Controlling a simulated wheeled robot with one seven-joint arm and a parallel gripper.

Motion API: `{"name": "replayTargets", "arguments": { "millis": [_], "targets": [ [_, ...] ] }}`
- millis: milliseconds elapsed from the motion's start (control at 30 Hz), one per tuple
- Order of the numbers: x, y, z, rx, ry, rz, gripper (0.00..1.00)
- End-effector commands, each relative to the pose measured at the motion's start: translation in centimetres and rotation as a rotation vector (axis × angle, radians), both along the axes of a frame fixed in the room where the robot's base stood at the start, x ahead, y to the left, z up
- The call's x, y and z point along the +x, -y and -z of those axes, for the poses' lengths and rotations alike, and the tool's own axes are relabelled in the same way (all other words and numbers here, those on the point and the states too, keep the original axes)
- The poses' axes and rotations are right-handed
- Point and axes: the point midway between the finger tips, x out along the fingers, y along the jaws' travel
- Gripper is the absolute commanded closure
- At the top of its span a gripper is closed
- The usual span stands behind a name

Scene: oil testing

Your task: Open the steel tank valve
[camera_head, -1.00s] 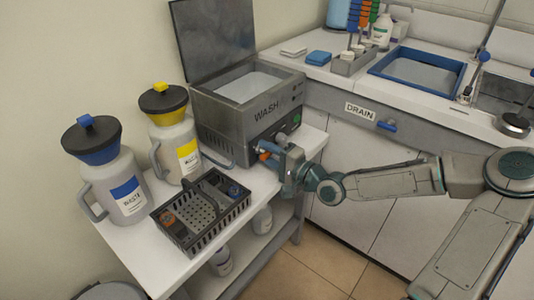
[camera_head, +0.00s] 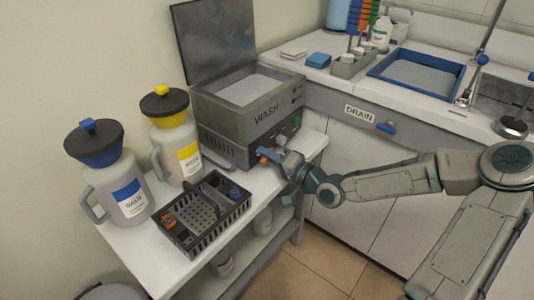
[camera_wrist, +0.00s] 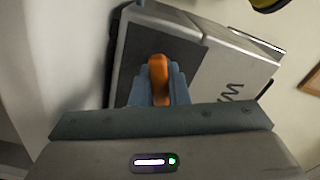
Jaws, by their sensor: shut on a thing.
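The steel wash tank (camera_head: 248,100) stands on the white side table with its lid raised; its side also shows in the wrist view (camera_wrist: 217,75). An orange valve handle (camera_wrist: 158,80) sits between the fingers of my gripper (camera_wrist: 158,93) in the wrist view. In the head view my gripper (camera_head: 273,158) is at the tank's lower front, shut on the orange handle (camera_head: 263,152). The fingers hide the valve body and part of the handle.
A dark basket (camera_head: 203,213) stands on the white table (camera_head: 131,252), left of my gripper. A blue-topped waste jug (camera_head: 116,180) and a yellow-topped one (camera_head: 173,135) stand behind it. A blue drain handle (camera_head: 387,128) is on the counter to the right.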

Motion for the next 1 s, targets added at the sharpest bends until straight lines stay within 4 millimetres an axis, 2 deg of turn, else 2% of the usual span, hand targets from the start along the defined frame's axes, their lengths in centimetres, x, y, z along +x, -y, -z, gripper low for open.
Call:
{"name": "replayTargets", "arguments": {
  "millis": [1000],
  "targets": [
    [-0.08,0.08,0.47,-0.586,0.738,-0.002,1.00]
  ]
}}
